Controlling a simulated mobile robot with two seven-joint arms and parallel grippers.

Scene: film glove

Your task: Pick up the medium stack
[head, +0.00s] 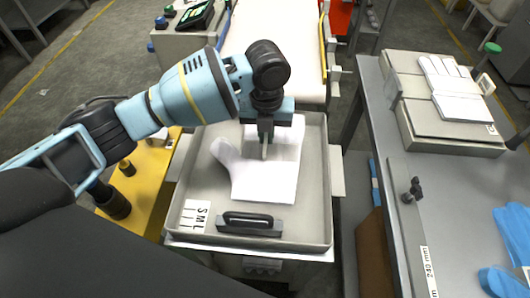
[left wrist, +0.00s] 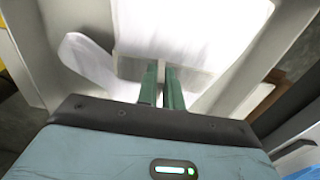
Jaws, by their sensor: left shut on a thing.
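A white, flat, glove-shaped stack (head: 262,183) with its thumb pointing to the left lies in a grey tray (head: 325,200). It also shows in the left wrist view (left wrist: 95,70). My left gripper (head: 265,152) reaches down over the stack's upper part. Its green fingers (left wrist: 161,88) are close together, shut on the white stack; the fingers and wrist hide part of it. I cannot read a size on the stack itself. A card marked S, M, L (head: 195,216) is at the tray's front left. My right gripper is not in view.
On the right, a grey bench (head: 465,190) bears a glove-shaped white piece on a grey block (head: 455,140) and blue gloves (head: 512,235). A pale conveyor (head: 275,45) lies behind the tray, a yellow surface (head: 145,190) to its left.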

